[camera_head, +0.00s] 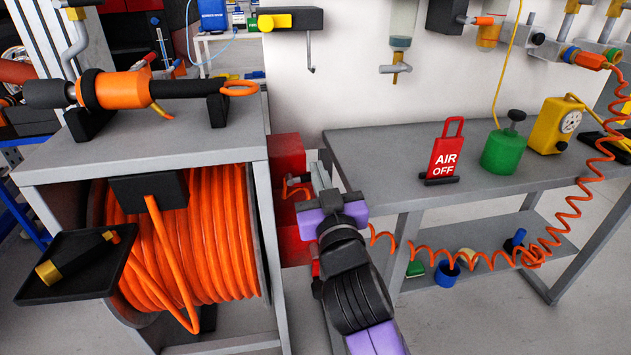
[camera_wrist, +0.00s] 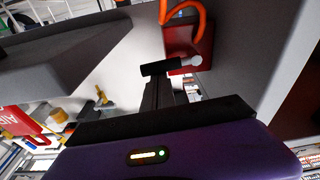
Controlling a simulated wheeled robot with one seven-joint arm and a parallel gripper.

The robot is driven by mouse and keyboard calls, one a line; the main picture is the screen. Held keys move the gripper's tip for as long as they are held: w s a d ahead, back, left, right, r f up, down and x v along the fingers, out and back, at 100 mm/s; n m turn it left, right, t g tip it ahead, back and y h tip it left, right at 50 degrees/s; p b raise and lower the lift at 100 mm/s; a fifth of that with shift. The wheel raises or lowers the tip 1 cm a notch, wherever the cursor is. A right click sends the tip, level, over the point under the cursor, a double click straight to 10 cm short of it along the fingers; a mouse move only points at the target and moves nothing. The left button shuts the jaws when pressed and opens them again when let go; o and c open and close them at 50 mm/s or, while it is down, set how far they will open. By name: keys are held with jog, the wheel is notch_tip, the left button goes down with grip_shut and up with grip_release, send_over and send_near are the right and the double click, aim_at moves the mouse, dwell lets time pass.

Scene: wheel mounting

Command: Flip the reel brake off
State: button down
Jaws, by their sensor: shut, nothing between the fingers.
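The hose reel (camera_head: 215,240), wound with orange hose, sits under the left bench. A red panel (camera_head: 287,150) stands at that bench's right side, with a small dark and orange fitting on it. In the wrist view, the red panel (camera_wrist: 185,40) carries a small lever with a pale round knob (camera_wrist: 196,61), which looks like the brake lever. My gripper (camera_head: 318,172) is in the gap between the benches, beside the panel. In the wrist view, my gripper's dark fingertips (camera_wrist: 160,68) are shut and empty, close to the lever's left end. I cannot tell whether they touch it.
The right bench (camera_head: 375,150) stands close to my arm and holds a red AIR OFF tag (camera_head: 447,152) and a green canister (camera_head: 503,150). A coiled orange hose (camera_head: 480,255) hangs across its front. A black tray (camera_head: 75,270) juts out at the left.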

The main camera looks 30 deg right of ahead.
jog(key=shift+d+f+b, duration=0.15)
jog(key=shift+f+b, duration=0.15)
jog(key=shift+f, duration=0.15)
dwell(0.5)
